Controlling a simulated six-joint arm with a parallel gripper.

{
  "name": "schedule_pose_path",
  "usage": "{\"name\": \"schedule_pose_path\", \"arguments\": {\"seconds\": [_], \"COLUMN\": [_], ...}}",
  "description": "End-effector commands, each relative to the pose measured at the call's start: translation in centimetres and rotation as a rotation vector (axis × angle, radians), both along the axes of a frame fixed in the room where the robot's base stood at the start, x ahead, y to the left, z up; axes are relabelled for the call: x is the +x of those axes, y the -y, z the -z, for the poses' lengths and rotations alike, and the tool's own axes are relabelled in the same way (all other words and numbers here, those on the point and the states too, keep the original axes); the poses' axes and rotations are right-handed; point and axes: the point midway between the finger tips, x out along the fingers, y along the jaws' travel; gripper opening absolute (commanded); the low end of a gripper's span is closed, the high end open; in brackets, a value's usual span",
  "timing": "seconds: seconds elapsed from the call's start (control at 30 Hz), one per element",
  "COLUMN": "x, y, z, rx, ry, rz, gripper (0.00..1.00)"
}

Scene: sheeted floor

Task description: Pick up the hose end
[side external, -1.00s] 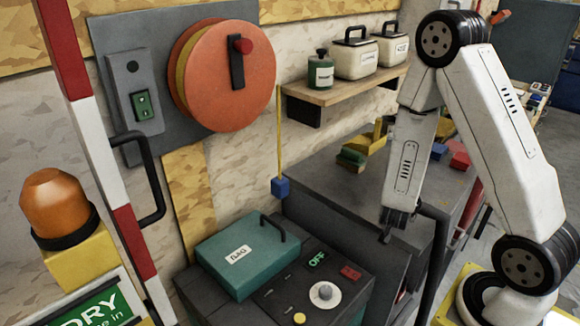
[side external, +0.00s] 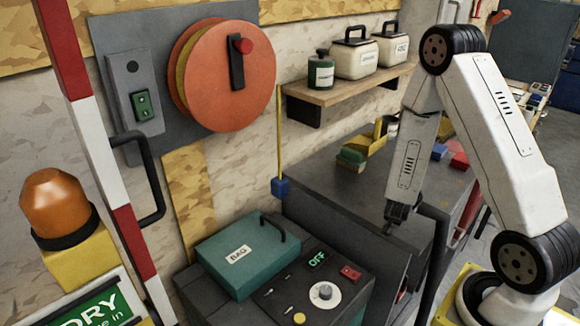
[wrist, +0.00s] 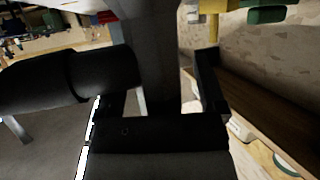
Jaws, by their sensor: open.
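The hose end is a small blue block (side external: 281,187) hanging upright at the bottom of a thin yellow hose (side external: 279,130), in front of the wall. An orange reel (side external: 235,75) is on the wall panel above it. My gripper (side external: 390,230) points down at the right, well apart from the blue block, beside the dark bench. It is small and dark there. In the wrist view its dark fingers (wrist: 160,85) stand apart. I cannot make out the blue block in the wrist view.
A teal box labelled BAG (side external: 240,255) sits on a dark control cabinet (side external: 300,285) below the hose end. A wooden shelf (side external: 335,92) with containers is above. A black curved bar (side external: 438,250) stands close right of my gripper. The bench (side external: 330,200) holds coloured blocks.

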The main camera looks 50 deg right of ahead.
Motion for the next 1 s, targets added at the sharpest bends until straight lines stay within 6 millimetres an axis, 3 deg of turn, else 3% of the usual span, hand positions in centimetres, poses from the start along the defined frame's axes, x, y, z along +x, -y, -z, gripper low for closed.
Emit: {"name": "schedule_pose_path", "arguments": {"seconds": [0.53, 0.57, 0.83, 1.0], "x": [0.1, 0.1, 0.1, 0.12], "y": [0.23, 0.23, 0.22, 0.24], "z": [0.1, 0.1, 0.1, 0.07], "rx": [0.0, 0.0, 0.0, -0.001], "ry": [0.0, 0.0, 0.0, 0.001], "rz": [-0.001, -0.001, -0.001, -0.001], "gripper": [0.89, 0.86, 0.0, 0.0]}}
